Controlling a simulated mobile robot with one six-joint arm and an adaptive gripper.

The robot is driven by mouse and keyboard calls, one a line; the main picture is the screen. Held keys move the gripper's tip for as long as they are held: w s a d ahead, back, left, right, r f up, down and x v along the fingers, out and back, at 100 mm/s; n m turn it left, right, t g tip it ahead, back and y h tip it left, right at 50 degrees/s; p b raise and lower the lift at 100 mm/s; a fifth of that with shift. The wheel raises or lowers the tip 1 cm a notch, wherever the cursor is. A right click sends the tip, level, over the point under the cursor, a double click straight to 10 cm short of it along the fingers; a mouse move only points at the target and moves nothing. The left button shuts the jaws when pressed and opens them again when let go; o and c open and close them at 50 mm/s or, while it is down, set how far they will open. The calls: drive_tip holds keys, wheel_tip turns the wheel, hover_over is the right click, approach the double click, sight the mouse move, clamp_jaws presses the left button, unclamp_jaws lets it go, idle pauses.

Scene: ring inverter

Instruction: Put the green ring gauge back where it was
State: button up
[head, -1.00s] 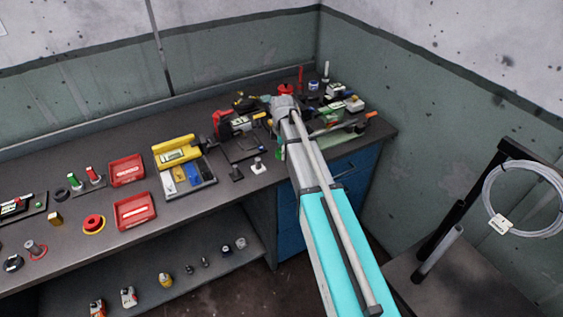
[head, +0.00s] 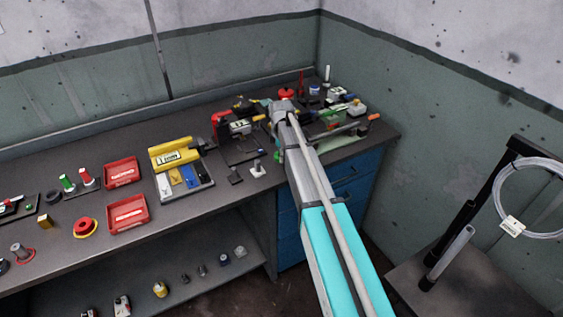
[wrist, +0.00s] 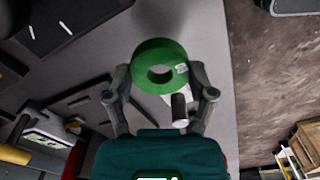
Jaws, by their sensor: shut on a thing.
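The green ring gauge (wrist: 150,52) is a thick ring with a small pale label, seen in the wrist view. My gripper (wrist: 160,80) is shut on it, with one finger at each side. A short dark post (wrist: 179,106) with a pale base shows just below the ring in that view. I cannot tell how far the ring is from the post. In the head view my arm reaches over the bench's right part and largely hides the gripper and the ring.
The bench holds two red trays (head: 126,214), a yellow block and bin tray (head: 205,182), and small stands (head: 257,169) left of my arm. Cluttered tools lie behind it. A blue drawer cabinet (head: 352,190) is below, and a hose coil (head: 510,180) hangs at right.

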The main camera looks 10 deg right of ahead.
sight(281, 165)
drive_tip(key=shift+f, duration=0.15)
drive_tip(key=shift+w+f+b, duration=0.45)
drive_tip(key=shift+f+b, duration=0.05)
drive_tip(key=shift+b, duration=0.15)
drive_tip(key=shift+f+b, duration=1.35)
drive_tip(key=shift+f, duration=0.05)
drive_tip(key=shift+f, duration=0.15)
drive_tip(key=o, duration=1.2)
drive_tip(key=shift+r, duration=0.25)
wheel_tip(281, 165, up, 12)
drive_tip(key=p, duration=1.2)
